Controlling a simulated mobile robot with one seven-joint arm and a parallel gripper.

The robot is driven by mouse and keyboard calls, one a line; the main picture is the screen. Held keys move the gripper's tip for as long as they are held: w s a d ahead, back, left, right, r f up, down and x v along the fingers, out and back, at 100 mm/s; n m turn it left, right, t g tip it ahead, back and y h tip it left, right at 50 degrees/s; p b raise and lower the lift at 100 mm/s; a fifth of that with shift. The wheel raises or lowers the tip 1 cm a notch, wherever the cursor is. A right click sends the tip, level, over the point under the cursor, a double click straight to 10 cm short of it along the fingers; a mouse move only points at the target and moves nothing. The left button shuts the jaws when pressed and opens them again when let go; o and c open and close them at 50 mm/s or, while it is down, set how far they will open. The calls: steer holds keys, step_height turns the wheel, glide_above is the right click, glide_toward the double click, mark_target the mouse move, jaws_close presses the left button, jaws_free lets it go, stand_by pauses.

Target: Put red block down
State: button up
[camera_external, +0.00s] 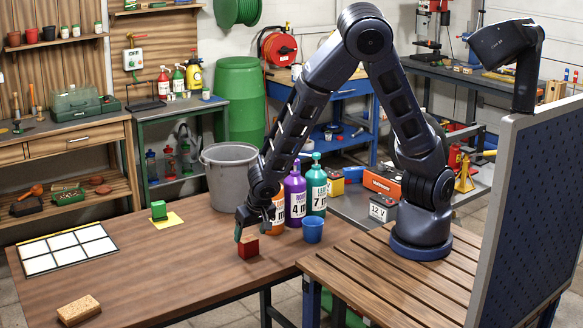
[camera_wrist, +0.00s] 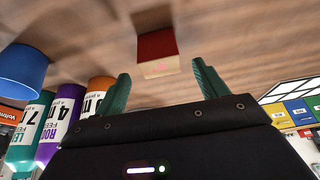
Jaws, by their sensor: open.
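The red block (camera_external: 248,247) stands on the brown wooden table, near its front edge. It also shows in the wrist view (camera_wrist: 157,48), in front of the gap between my fingers. My gripper (camera_external: 251,231) is just above and behind the block. In the wrist view its two green fingers are wide apart, one to either side of the block, with nothing pinched between them. The block looks clear of both fingers.
A blue cup (camera_external: 312,230) and orange, purple and teal bottles (camera_external: 296,197) stand to the right. A grey bucket (camera_external: 231,178) stands behind. A green block (camera_external: 158,210), a white grid sheet (camera_external: 67,250) and a tan block (camera_external: 79,310) lie left. The table's front middle is clear.

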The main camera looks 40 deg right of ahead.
steer(key=v, duration=0.6)
steer(key=shift+r, duration=0.3)
steer(key=shift+s, duration=0.15)
steer(key=w+d+r+g, duration=0.1)
steer(key=w+d+r, duration=0.2)
steer(key=d+r, duration=0.35)
steer(key=w+d+r+g+y, duration=0.15)
steer(key=d+r, duration=0.25)
steer(key=d, duration=0.6)
steer(key=w+d+r, duration=0.3)
steer(key=d+r, duration=0.2)
steer(key=d, duration=0.3)
steer(key=s+d+r+t, duration=0.1)
steer(key=s+d+r, duration=0.4)
steer(key=d, duration=0.3)
steer(key=s+d+r+t+h, duration=0.1)
steer(key=s+d+r, duration=0.5)
steer(key=d, duration=0.3)
steer(key=shift+s+d, duration=0.25)
steer(key=shift+s, duration=0.25)
